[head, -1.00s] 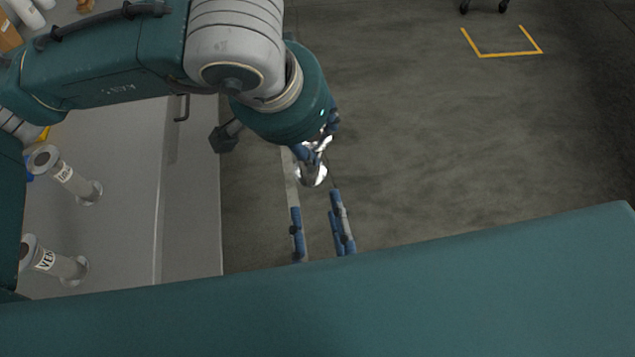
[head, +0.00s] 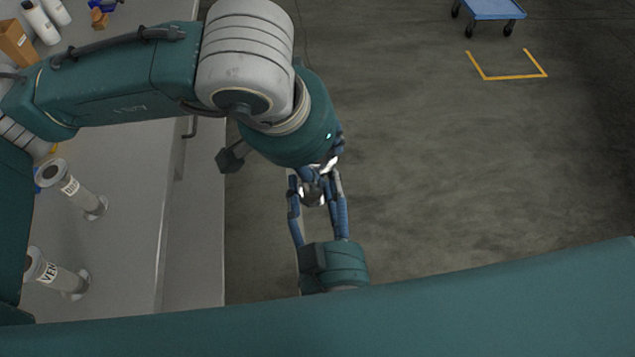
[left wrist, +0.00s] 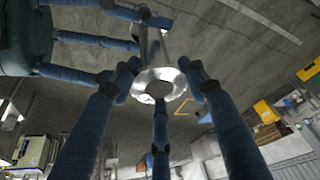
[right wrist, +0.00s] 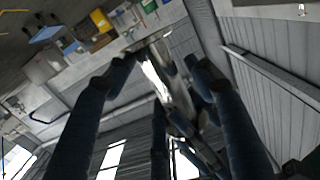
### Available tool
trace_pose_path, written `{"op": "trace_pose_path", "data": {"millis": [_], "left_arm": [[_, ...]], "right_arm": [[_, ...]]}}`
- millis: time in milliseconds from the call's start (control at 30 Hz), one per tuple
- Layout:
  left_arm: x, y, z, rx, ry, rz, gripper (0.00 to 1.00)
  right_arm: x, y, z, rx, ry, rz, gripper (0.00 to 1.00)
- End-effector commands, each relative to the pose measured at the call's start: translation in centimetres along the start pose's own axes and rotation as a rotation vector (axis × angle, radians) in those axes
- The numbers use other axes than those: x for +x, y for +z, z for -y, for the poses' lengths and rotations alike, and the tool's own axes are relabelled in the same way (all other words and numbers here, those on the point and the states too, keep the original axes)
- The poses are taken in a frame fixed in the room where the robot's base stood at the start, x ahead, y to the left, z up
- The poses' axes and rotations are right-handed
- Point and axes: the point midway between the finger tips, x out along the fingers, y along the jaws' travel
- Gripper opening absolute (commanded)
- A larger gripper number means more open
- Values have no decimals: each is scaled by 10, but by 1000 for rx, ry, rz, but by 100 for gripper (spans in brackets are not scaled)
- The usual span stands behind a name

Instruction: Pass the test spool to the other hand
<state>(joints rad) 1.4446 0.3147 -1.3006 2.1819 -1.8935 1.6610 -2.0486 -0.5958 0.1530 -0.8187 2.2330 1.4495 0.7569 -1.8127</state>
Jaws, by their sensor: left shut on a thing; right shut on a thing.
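The test spool (head: 312,192) is a shiny metal piece with a flanged end, held in the air beyond the bench edge. My left gripper (head: 322,168) is shut on it from above in the head view. My right gripper (head: 318,200) reaches up from below and is shut on it too. In the left wrist view the spool's round flange (left wrist: 160,84) shows between the blue fingers, with the right gripper's fingers coming from the left. In the right wrist view the spool (right wrist: 165,75) is a bright shaft between the fingers, partly hidden by them.
Two labelled grey spools, an upper one (head: 75,190) and a lower one (head: 58,275), stand on the grey bench (head: 130,235) at left. A blue cart (head: 493,9) stands far off at the top right. The floor to the right is clear.

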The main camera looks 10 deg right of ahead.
Motion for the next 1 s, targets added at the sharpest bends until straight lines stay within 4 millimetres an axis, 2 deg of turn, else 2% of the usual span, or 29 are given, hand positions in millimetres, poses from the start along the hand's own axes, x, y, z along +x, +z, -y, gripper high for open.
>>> {"op": "trace_pose_path", "data": {"millis": [33, 200, 233, 267, 367, 833, 1000], "left_arm": [[-1, -2, -5, 4, 13, -6, 0], [-1, -2, -5, 4, 13, -9, 0], [-2, -2, -5, 4, 13, -9, 0], [-2, -3, -5, 5, 13, -10, 48], [-2, -3, -5, 4, 13, -11, 66], [-3, -3, -5, 3, 13, -11, 66], [-21, -3, -3, 2, 9, -12, 66]], "right_arm": [[-1, 0, 5, 0, -14, 0, 43], [-2, 1, 6, -1, -15, 2, 11], [-2, 1, 6, -1, -16, 2, 11], [-2, 1, 6, 0, -16, 2, 11], [-2, 2, 6, -1, -16, 3, 0], [-2, 2, 5, -1, -13, 5, 0], [-1, 1, 4, 0, -11, 3, 0]]}}
